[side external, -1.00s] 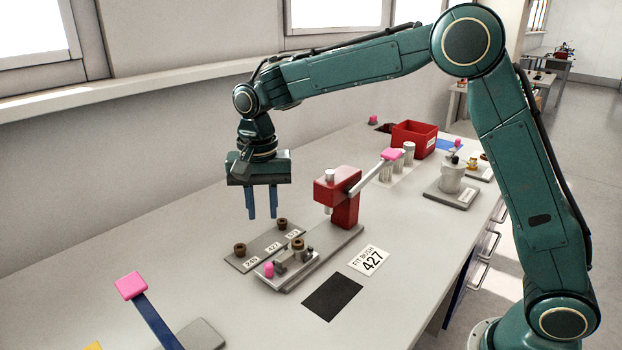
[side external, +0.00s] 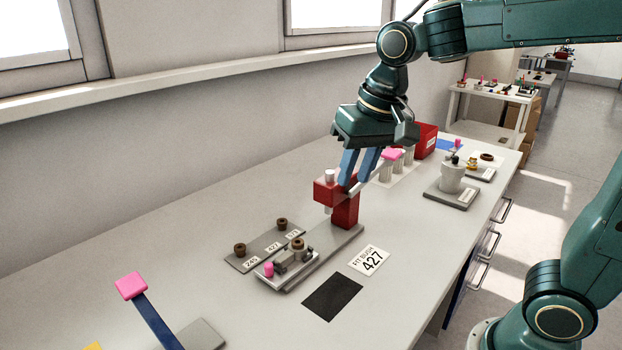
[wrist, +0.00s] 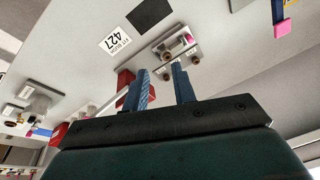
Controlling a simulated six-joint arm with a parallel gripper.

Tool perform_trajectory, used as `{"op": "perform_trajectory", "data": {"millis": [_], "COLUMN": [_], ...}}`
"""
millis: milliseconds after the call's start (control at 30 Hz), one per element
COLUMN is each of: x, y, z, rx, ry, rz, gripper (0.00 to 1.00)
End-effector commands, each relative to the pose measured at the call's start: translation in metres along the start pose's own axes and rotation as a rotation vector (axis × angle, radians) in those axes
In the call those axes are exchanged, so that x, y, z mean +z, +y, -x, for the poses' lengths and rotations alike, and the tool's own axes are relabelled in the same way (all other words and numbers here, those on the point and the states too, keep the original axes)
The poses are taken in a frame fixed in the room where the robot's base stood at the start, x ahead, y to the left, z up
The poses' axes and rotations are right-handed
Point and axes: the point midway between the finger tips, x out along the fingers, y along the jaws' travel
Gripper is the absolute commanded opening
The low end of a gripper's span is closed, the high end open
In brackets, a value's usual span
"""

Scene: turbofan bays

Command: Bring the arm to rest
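My gripper (side external: 352,182) hangs in the air, its blue fingers apart with nothing between them. In the side view its fingertips overlap the top of the red press (side external: 345,208); I cannot tell the exact gap. In the wrist view my gripper (wrist: 160,68) also shows spread and empty, and the red press (wrist: 125,79) is partly hidden behind one finger. The fixture (side external: 286,264) in front of the press holds a brown bush (side external: 298,243). Brown bushes also stand at label 245 (side external: 239,249) and label 621 (side external: 282,224) on the grey plate; none shows at 427.
A card reading "FIT BUSH 427" (side external: 369,260) and a black mat (side external: 333,296) lie near the front edge. A red bin (side external: 427,138) and a grey fixture (side external: 452,180) stand behind. A pink-ended lever (side external: 131,285) rises at the left. Bench behind the plate is clear.

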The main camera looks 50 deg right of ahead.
Motion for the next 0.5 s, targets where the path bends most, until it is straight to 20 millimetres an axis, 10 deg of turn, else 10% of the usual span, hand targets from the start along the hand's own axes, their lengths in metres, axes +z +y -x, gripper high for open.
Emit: {"op": "perform_trajectory", "data": {"millis": [500], "x": [0.083], "y": [0.061], "z": [0.022], "rx": [-0.026], "ry": [0.157], "rz": [0.244], "gripper": [0.27]}}
